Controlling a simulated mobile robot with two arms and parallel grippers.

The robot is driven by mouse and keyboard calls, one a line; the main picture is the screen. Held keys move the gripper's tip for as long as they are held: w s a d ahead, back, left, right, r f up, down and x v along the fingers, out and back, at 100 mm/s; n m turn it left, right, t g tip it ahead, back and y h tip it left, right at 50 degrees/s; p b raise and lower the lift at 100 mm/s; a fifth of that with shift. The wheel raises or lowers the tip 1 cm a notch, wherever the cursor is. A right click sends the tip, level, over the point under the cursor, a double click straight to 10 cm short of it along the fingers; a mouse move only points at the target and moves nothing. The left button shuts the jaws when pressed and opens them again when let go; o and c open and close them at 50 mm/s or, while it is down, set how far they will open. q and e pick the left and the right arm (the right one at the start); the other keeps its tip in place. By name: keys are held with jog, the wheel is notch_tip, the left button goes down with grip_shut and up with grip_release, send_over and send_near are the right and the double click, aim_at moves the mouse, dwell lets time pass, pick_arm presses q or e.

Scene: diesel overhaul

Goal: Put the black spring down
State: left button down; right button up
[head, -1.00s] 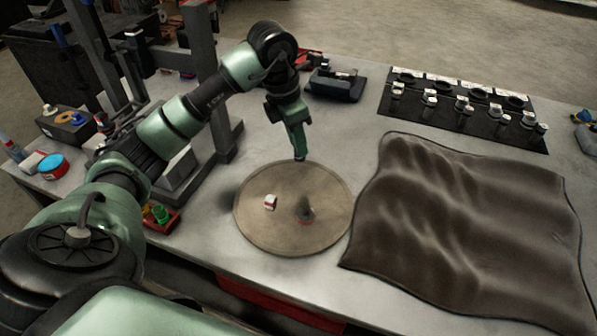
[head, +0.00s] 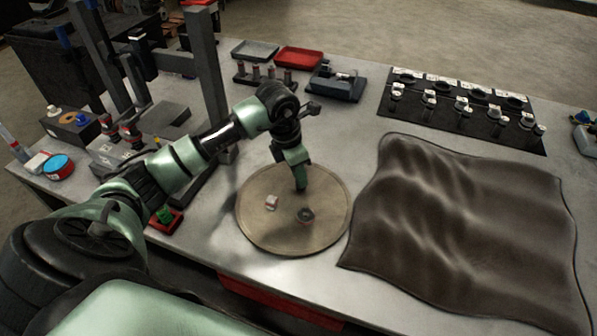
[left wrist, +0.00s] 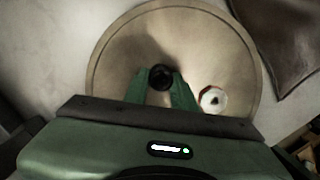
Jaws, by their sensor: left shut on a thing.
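My left gripper (head: 301,188) points down over the round tan plate (head: 253,232), near its middle. In the left wrist view the gripper (left wrist: 161,92) is shut on the black spring (left wrist: 160,77), which shows as a dark round shape between the fingers. In the head view the spring is too small and dark to tell from the fingertips. I cannot tell whether it touches the plate. My right gripper is not in view.
A dark cloth (head: 460,220) lies to the right. A black rack (head: 460,108) stands behind it.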

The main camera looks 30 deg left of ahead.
pick_arm(q)
jog(key=c, duration=1.2)
grip_release()
jog(key=shift+f, duration=0.1)
jog(key=shift+o, duration=0.2)
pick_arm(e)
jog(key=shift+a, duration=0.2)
pick_arm(q)
jog(key=shift+r, duration=0.45)
notch_tip(320, 180, up, 11)
jog(key=s+a+b, duration=0.1)
jog(key=s+b, duration=0.1)
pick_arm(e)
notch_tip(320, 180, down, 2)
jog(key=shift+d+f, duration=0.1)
pick_arm(q)
jog(key=shift+a+r, duration=0.1)
